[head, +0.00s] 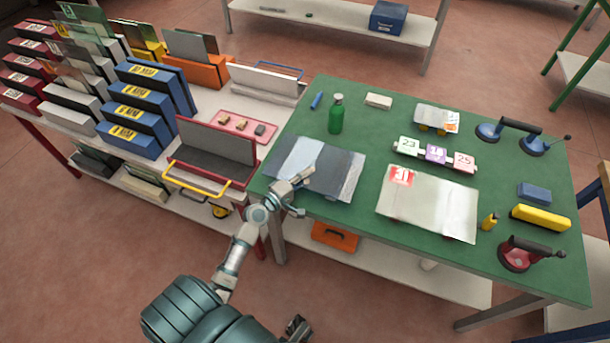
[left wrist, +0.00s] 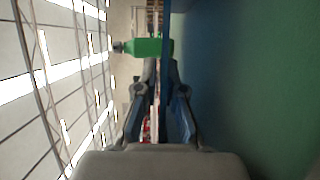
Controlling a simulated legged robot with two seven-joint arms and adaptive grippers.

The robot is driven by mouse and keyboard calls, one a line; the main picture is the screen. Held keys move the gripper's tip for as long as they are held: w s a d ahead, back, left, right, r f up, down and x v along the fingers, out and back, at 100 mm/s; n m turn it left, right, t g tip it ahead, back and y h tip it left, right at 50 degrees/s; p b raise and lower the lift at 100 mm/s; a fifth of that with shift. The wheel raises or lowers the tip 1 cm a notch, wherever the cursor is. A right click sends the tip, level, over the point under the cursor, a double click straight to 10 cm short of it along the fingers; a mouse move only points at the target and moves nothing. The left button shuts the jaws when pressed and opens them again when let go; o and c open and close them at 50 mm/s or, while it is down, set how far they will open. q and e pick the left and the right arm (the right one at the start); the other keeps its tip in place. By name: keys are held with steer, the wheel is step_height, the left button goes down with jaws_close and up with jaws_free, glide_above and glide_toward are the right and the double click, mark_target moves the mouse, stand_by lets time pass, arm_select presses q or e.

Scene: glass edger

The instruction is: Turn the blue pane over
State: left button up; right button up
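The blue pane (head: 338,178) is a grey-blue sheet lying at the left of the green-topped table (head: 375,135), near its front left edge. My left gripper (head: 306,192) is at the pane's front edge, with one finger over the pane in the head view. In the left wrist view the pane (left wrist: 180,40) shows as a blue strip beside and behind the fingers (left wrist: 160,75). The fingertips are a small gap apart; I cannot tell whether they grip the pane's edge. My right gripper (head: 297,327) seems to show only as a dark part at the bottom edge.
A green bottle (head: 336,115) stands behind the pane. To its right lie a pale sheet (head: 430,208) with a red label and numbered blocks (head: 435,154). Suction lifters (head: 518,254) stand at the right. A rack with a yellow handle (head: 212,165) is close on the left.

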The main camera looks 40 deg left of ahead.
arm_select(q)
steer(key=o, duration=0.3)
steer(key=shift+f, duration=0.1)
steer(key=shift+s, duration=0.1)
steer(key=s, duration=0.4)
steer(key=s+a, duration=0.1)
steer(key=s, duration=0.2)
steer(key=s+a, duration=0.1)
steer(key=s, duration=0.3)
steer(key=shift+s, duration=0.3)
